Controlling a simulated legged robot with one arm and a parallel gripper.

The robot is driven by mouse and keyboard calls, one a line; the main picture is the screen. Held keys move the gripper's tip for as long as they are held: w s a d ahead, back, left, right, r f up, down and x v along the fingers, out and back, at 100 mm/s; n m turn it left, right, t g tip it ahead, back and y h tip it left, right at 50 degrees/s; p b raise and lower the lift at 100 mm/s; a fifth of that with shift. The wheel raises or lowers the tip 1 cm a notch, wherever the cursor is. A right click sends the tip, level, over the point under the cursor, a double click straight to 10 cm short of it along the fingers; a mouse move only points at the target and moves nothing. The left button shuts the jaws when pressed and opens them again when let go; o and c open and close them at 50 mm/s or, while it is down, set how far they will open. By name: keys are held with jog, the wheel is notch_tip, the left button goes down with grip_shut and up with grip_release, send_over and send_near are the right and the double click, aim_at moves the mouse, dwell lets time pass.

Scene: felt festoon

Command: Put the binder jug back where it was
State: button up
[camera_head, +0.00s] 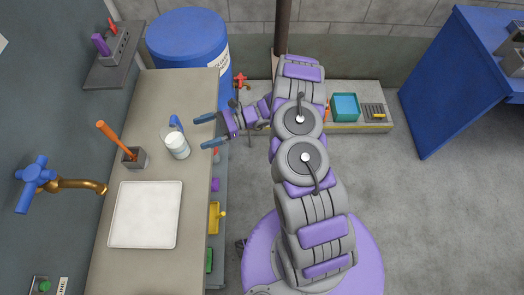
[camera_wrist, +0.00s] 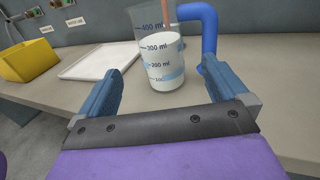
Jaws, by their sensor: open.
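The binder jug (camera_head: 177,146) is a clear measuring jug with white liquid, printed ml marks and a blue handle. It stands upright on the grey-beige bench (camera_head: 151,100), near its right edge in the head view. In the wrist view the jug (camera_wrist: 162,72) is straight ahead, with its handle on the right. My gripper (camera_head: 208,131) is open, its two blue fingers pointing at the jug from the right in the head view. The fingers look apart from the jug, and nothing is held.
A white tray (camera_head: 145,216) lies nearer on the bench. A grey holder (camera_head: 134,158) with an orange-handled tool stands left of the jug. A brass tap (camera_head: 80,185) juts from the wall. A blue drum (camera_head: 188,36) stands beyond the bench. The bench's far part is clear.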

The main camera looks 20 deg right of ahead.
jog(key=shift+r, duration=0.3)
jog(key=s+a+r+n+g+h, duration=0.1)
jog(key=s+r+n+g+h, duration=0.2)
jog(key=s+r+n, duration=0.35)
jog(key=s+a+r+n+g+h, duration=0.2)
jog(key=s+r+n+g+h, duration=0.15)
jog(key=s+r, duration=0.6)
jog(key=s+d+r+n+t+h, duration=0.2)
jog(key=s+d+r+n+h, duration=0.2)
jog(key=s+d, duration=0.5)
jog(key=s+d+r+n+t+h, duration=0.2)
jog(key=s+d+r+n+h, duration=0.2)
jog(key=s+d+h, duration=0.3)
jog(key=s+d+r, duration=0.1)
jog(key=s+d, duration=0.1)
jog(key=shift+s+r+t, duration=0.3)
jog(key=shift+s+t, duration=0.05)
jog(key=shift+f, duration=0.1)
